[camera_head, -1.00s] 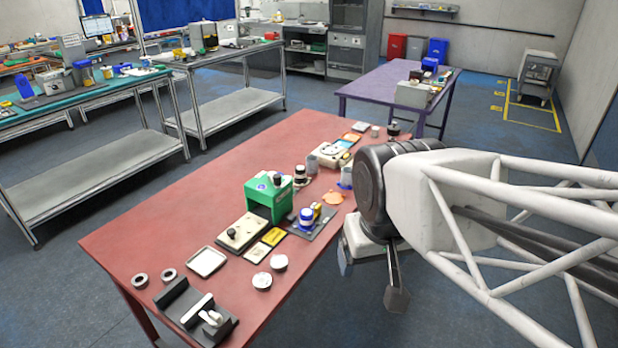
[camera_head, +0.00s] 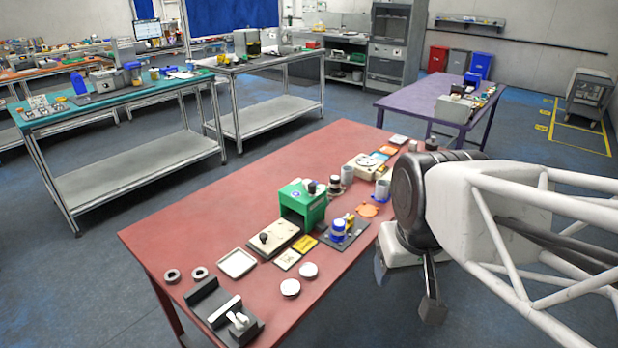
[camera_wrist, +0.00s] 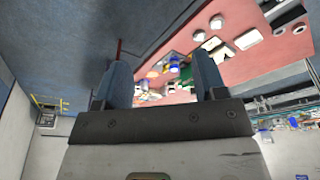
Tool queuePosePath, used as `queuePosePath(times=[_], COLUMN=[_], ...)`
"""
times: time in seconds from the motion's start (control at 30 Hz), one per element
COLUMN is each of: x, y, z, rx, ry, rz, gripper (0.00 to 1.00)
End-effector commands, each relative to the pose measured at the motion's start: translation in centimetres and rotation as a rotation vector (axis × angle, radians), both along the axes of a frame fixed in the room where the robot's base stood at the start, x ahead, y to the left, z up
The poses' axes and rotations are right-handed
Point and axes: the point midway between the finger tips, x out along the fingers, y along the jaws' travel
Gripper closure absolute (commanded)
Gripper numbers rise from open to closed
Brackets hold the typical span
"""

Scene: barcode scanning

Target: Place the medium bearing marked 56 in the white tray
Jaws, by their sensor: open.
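Two small grey ring-shaped parts, the left ring (camera_head: 172,275) and the right ring (camera_head: 200,273), lie flat on the red table's front left; any marking is too small to read. Two pale round discs, the near disc (camera_head: 290,288) and the far disc (camera_head: 308,270), lie to their right. I cannot tell which part is marked 56. The white tray (camera_head: 237,263) is a shallow square, apparently empty, between the rings and the green machine. My gripper (camera_head: 406,287) is open and empty at the table's right side, apart from these parts. The wrist view shows its spread fingers (camera_wrist: 160,78).
The red table (camera_head: 210,225) has free room at its back left. A green machine (camera_head: 303,203), a beige plate with a black knob (camera_head: 273,238) and a blue-and-yellow device (camera_head: 338,229) stand mid-table. A black fixture (camera_head: 222,310) sits at the front. A purple table (camera_head: 410,98) stands behind.

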Motion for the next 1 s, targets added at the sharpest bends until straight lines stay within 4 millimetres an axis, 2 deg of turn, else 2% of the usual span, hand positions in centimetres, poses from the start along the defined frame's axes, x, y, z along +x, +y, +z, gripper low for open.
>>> queuePosePath(times=[0.17,0.5,1.0], x=[2.9,10.4,22.3], y=[0.1,0.3,0.7], z=[1.1,3.5,4.9], rx=[-0.017,-0.062,-0.121], ry=[0.013,0.035,0.069], rz=[0.082,0.304,0.637], gripper=[0.35,0.35,0.35])
